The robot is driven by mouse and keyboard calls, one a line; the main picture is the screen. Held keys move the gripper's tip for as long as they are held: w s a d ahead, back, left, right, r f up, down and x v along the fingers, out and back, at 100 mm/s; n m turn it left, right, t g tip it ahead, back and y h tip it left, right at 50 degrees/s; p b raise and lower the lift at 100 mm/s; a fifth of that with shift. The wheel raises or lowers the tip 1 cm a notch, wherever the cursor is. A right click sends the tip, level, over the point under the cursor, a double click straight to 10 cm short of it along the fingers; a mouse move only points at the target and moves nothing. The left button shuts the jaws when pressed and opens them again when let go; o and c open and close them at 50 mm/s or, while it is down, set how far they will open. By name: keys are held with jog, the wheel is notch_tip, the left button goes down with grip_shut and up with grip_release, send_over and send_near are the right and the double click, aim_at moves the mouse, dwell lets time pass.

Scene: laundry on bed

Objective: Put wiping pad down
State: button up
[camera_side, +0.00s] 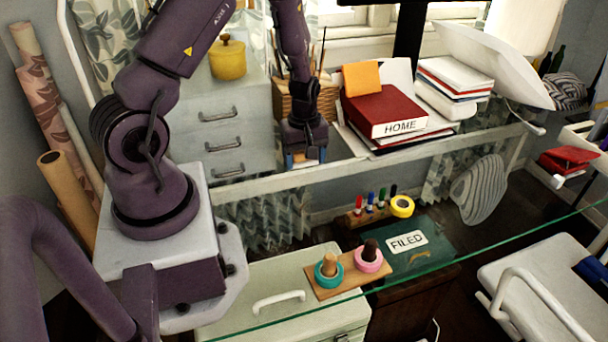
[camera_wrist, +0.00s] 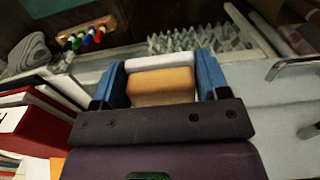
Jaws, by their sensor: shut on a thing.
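The wiping pad (camera_wrist: 160,88) is a tan-orange block with a white layer along its far side, seen in the wrist view. My gripper (camera_wrist: 160,77) has its two blue fingers shut on it, one on each side. In the side view my gripper (camera_side: 306,158) points down at the white desk (camera_side: 345,145), left of the red HOME binder (camera_side: 384,107) and in front of the wooden pen box. The pad is small and mostly hidden there. I cannot tell whether it touches the desk.
Books and papers (camera_side: 450,82) stand right of the binder, with an orange sheet (camera_side: 361,78) on it. White drawers (camera_side: 225,135) and a yellow pot (camera_side: 228,60) are to the left. Marker pens (camera_side: 371,204) and a ring-peg board (camera_side: 345,276) lie nearer the camera, beyond the glass edge.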

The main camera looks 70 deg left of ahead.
aim_at(304, 181)
jog(key=shift+f, duration=2.45)
jog(key=shift+f, duration=0.15)
